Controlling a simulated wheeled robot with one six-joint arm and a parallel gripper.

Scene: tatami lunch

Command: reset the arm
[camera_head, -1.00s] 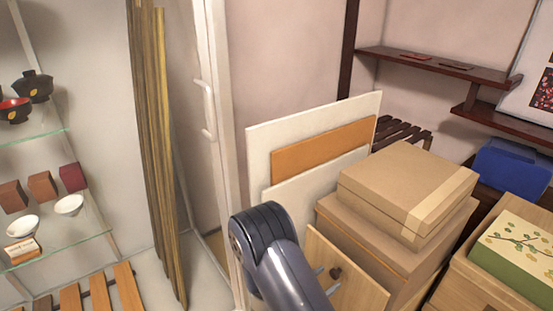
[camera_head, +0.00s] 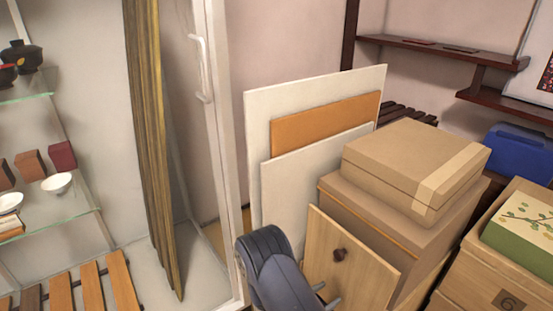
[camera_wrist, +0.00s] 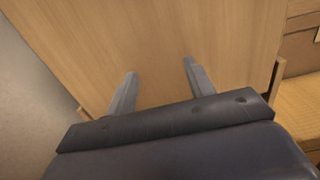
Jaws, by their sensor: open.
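My arm shows at the bottom middle of the head view as a dark rounded link. In the wrist view my gripper (camera_wrist: 157,82) has its two grey fingers apart with nothing between them. The fingers point at a plain light wooden panel (camera_wrist: 150,35) that fills most of that view. I cannot tell whether the fingertips touch it. In the head view a wooden panel with a dark round knob (camera_head: 340,255) stands just right of my arm, in front of the stacked boxes.
Stacked cardboard boxes (camera_head: 415,165) stand to the right. Leaning boards (camera_head: 310,105) are behind my arm. A glass-shelved cabinet (camera_head: 70,222) with bowls is at the left, beside tall wooden poles (camera_head: 155,150). A green box (camera_head: 525,225) and a blue box (camera_head: 520,150) are at far right.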

